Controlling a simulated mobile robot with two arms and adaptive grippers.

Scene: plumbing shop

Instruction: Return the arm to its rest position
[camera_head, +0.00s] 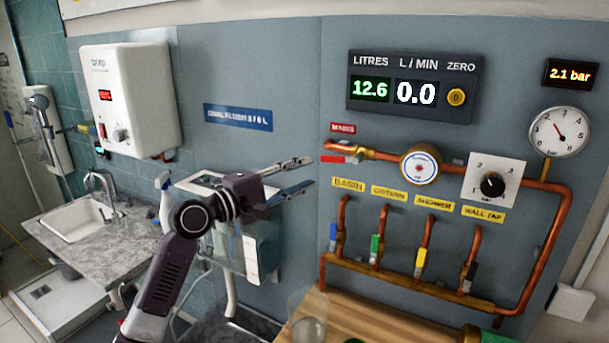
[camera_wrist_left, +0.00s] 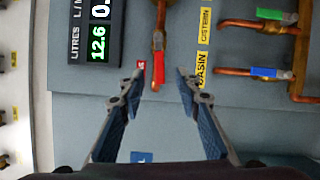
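My left arm reaches up from the bottom left in the head view. Its left gripper (camera_head: 311,172) is open and empty in front of the wall panel, just left of the red-handled mains valve (camera_head: 338,159). In the left wrist view the left gripper's two fingers (camera_wrist_left: 160,86) are spread wide, with nothing between the pads. The red valve handle (camera_wrist_left: 158,68) shows beyond the gap between the fingertips, apart from them. My right gripper is not in view.
Copper pipes (camera_head: 560,225) with several coloured valve levers run along the panel right of the gripper. A wooden bench (camera_head: 380,325) with a clear glass (camera_head: 307,318) stands below. A sink (camera_head: 75,218) and a white heater (camera_head: 130,98) are at left. The display (camera_head: 412,87) reads 12.6 and 0.0.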

